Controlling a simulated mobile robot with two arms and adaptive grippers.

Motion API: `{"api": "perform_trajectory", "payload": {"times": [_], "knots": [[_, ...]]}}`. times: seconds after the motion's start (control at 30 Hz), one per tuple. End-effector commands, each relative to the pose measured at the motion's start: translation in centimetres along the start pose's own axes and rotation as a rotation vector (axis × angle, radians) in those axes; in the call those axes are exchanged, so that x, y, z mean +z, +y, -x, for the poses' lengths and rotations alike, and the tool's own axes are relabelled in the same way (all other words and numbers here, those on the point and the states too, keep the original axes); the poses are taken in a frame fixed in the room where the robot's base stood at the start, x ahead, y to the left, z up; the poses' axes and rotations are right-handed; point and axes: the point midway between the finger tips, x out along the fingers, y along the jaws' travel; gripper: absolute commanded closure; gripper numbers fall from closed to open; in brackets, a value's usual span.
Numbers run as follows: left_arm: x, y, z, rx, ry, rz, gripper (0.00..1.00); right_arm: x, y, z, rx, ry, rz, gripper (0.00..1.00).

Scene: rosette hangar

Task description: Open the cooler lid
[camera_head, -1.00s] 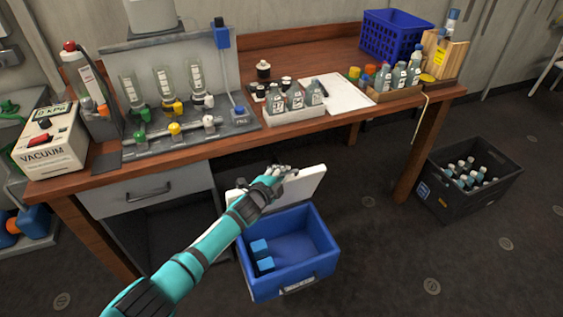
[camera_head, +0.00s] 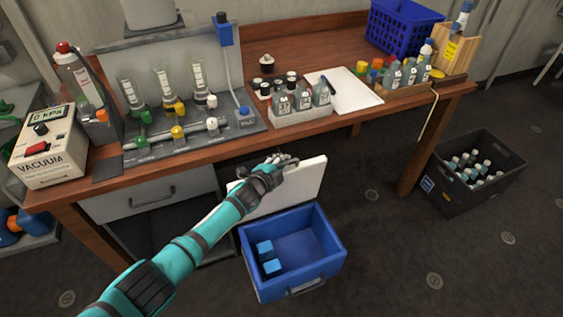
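The blue cooler (camera_head: 322,268) stands on the floor in front of the workbench. Its white lid (camera_head: 303,181) is raised and stands up at the back of the cooler, with its flat face showing. The inside is open to view, with two light blue blocks (camera_head: 271,267) at its left side. My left gripper (camera_head: 285,160) is at the lid's upper edge, and my forearm hides the lid's left part. The fingers are small and partly overlap the lid, so I cannot tell whether they are open or shut. My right gripper is not in view.
The wooden workbench (camera_head: 300,48) is behind the cooler, with glassware, several bottles and a vacuum unit (camera_head: 48,145) on it. A dark crate of bottles (camera_head: 470,192) stands on the floor at the right. The floor between cooler and crate is clear.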

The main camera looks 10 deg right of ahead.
Motion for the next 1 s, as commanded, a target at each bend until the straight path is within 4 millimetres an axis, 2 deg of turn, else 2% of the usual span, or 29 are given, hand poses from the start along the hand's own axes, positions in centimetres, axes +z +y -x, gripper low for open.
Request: {"api": "perform_trajectory", "payload": {"times": [0.03,0.2,0.3,0.67,0.87,1.0], "knots": [[-0.1,-0.4,0.0,-0.006,0.003,-0.004,1.00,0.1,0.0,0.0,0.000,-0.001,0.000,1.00],[-0.1,-0.3,0.0,-0.005,0.002,-0.003,0.76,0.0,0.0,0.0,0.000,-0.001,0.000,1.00],[-0.1,-0.2,0.0,-0.003,0.002,-0.002,0.66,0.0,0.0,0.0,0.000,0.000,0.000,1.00],[0.1,-0.1,0.5,-0.002,0.000,-0.001,0.66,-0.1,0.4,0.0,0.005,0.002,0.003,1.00],[0.1,0.0,2.5,-0.001,0.001,-0.003,0.66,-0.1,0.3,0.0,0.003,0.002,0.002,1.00],[0.1,0.0,4.8,-0.002,0.002,-0.002,0.66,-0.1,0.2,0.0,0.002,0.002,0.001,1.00]]}}
